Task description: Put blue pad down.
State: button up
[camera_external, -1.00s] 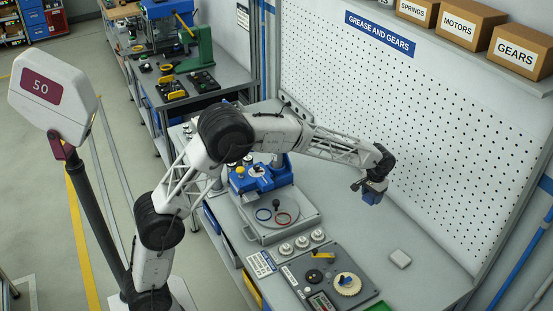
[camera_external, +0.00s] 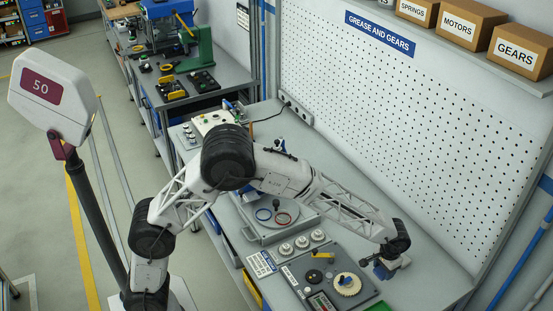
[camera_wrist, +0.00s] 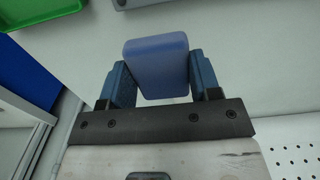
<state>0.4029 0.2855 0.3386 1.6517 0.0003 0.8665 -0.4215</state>
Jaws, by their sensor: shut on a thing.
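The blue pad (camera_wrist: 157,68) is a rounded block between the two blue fingers of my gripper (camera_wrist: 158,78) in the wrist view. The fingers are shut on its sides. In the external view my gripper (camera_external: 383,269) is low over the right part of the grey bench. The pad is hard to tell from the fingers there, and I cannot tell whether it touches the bench.
A panel with a cream gear (camera_external: 347,284) is to the left. A green tray (camera_wrist: 42,12) shows in the wrist view. The bench right of my gripper is clear.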

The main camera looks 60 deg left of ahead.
jog(key=shift+s+d+f, duration=0.2)
jog(key=shift+s+d, duration=0.25)
jog(key=shift+d, duration=0.15)
jog(key=shift+s+d+f, duration=0.15)
jog(key=shift+s+d, duration=0.3)
jog(key=shift+d, duration=0.15)
jog(key=shift+w, duration=0.1)
send_over(420, 285)
jog(key=shift+w+f, duration=0.1)
jog(key=shift+f, duration=0.65)
jog(key=shift+f, duration=1.75)
jog(key=shift+f, duration=0.15)
jog(key=o, duration=1)
jog(key=shift+r, duration=0.2)
